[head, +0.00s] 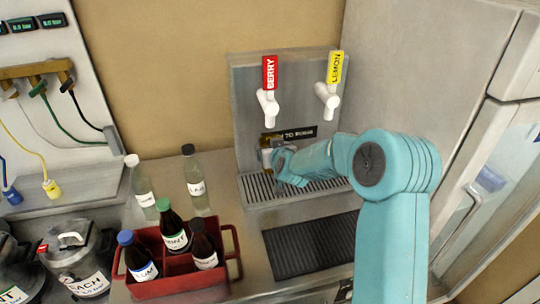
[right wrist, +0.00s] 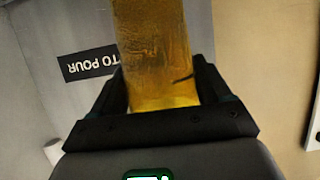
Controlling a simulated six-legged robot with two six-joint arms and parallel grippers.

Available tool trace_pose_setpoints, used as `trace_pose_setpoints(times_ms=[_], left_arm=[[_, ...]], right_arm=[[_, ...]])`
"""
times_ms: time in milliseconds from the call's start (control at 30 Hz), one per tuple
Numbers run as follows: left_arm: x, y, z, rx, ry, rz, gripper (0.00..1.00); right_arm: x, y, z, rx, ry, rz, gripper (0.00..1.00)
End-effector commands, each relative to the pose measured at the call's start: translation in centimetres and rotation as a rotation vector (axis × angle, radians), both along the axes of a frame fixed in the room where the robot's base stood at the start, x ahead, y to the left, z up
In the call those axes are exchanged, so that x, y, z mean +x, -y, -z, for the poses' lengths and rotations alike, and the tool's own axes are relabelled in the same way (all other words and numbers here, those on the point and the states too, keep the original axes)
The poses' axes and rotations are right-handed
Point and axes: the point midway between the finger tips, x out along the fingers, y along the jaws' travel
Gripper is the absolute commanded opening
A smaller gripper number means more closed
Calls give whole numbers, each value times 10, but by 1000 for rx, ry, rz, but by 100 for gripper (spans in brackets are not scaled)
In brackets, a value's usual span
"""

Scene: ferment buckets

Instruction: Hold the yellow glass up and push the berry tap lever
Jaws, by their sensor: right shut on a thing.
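The dispenser has a berry tap with a red lever (head: 269,74) marked BERRY and a white spout, and a lemon tap with a yellow lever (head: 335,68). Both levers stand about upright. My right gripper (head: 273,155) is in front of the dispenser's back panel, below the berry spout. It is shut on the yellow glass (head: 266,155), which is mostly hidden by the gripper in the head view. In the right wrist view the amber-yellow glass (right wrist: 155,50) fills the space between the dark fingers. The left gripper is not in view.
A slotted drip tray (head: 258,192) lies under the taps, with a dark ribbed mat (head: 310,245) in front. A red carrier (head: 165,290) with several bottles stands left of it, and two clear bottles (head: 196,178) stand behind. A fridge door (head: 490,190) is at the right.

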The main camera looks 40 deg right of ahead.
Motion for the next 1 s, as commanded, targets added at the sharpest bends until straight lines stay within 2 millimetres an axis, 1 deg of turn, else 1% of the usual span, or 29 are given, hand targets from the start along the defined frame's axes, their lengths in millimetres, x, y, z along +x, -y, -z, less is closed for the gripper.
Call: trace_pose_setpoints(times_ms=[33,200,533,1000], left_arm=[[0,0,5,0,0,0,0],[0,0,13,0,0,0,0],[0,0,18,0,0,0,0],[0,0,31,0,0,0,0]], right_arm=[[-2,-1,3,-1,3,0,40],[-9,-5,8,-1,2,0,40],[-17,-9,10,-2,2,1,40],[-52,-29,10,-1,3,0,40]])
